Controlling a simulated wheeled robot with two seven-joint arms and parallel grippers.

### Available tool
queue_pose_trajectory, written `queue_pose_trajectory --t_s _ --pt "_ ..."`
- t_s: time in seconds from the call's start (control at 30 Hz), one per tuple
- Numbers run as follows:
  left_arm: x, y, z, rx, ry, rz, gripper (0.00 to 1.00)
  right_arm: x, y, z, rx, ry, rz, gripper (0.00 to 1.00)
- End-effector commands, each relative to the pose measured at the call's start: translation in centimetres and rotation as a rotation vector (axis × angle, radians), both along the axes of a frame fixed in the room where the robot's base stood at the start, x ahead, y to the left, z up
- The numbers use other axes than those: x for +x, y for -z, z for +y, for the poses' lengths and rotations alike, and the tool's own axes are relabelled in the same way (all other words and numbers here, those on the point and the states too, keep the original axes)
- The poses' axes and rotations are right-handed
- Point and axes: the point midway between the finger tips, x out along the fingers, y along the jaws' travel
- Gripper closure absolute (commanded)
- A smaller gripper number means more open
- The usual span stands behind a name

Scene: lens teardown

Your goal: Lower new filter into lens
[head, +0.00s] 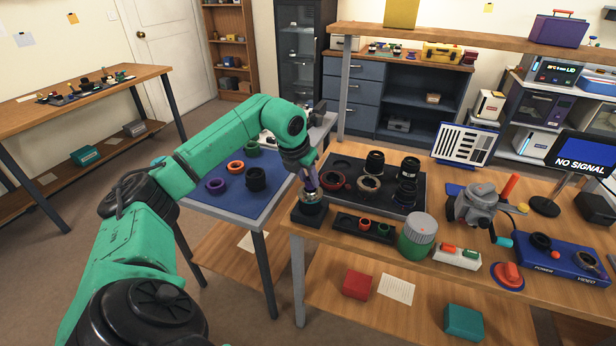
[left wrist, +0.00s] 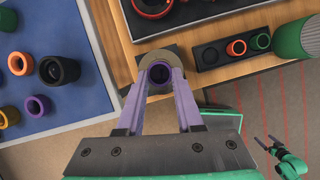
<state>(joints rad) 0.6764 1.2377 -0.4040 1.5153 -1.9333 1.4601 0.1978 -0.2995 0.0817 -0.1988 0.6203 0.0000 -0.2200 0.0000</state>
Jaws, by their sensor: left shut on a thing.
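My left gripper (head: 311,188) reaches down at the front left corner of the wooden bench. The filter is over the lens, a dark round body on a black square stand (head: 309,214). The fingers hide part of both, and I cannot tell whether filter and lens touch. My right gripper (left wrist: 268,144) shows small at the lower right of the left wrist view, its fingers apart and empty, away from the lens.
A black tray (head: 338,163) with several lens parts lies just behind the stand. A small dark tray (head: 345,222) with red and green rings and a green jar (head: 417,237) stand to the right. A blue mat (head: 205,205) with rings lies left.

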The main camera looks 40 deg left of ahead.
Motion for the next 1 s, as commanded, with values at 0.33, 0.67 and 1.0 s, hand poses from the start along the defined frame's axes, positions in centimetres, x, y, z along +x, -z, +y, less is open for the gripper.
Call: queue_pose_trajectory --t_s 0.33,0.67,1.0 --pt "0.0 0.31 0.02 0.0 0.0 0.0 1.0 -0.02 0.15 0.05 0.001 -0.001 0.0 0.0" --pt "0.0 0.64 0.03 0.0 0.0 0.0 1.0 -0.03 0.34 0.24 0.003 0.0 0.001 0.0" --pt "0.0 0.94 0.03 0.0 0.0 0.0 1.0 -0.05 0.44 0.28 0.004 -0.001 0.001 0.0"
